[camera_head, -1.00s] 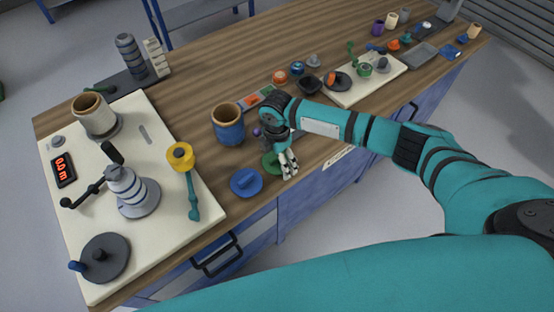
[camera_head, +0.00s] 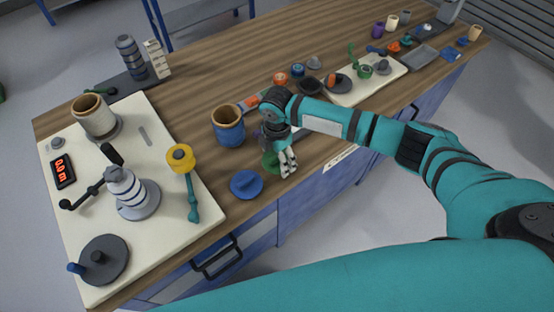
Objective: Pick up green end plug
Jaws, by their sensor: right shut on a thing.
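The green end plug (camera_head: 269,161) is at the front part of the wooden workbench, partly hidden behind my right gripper (camera_head: 286,165). My right gripper points down and is shut on the green plug. I cannot tell whether the plug is clear of the bench top. A blue end plug (camera_head: 246,183) lies flat on the bench just left of it. My left gripper is not in view.
A blue roll with a brown core (camera_head: 228,126) stands behind and left of the gripper. A cream board (camera_head: 160,245) with a winding device (camera_head: 131,192) fills the left. A second cream board (camera_head: 378,82) with small parts lies at right.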

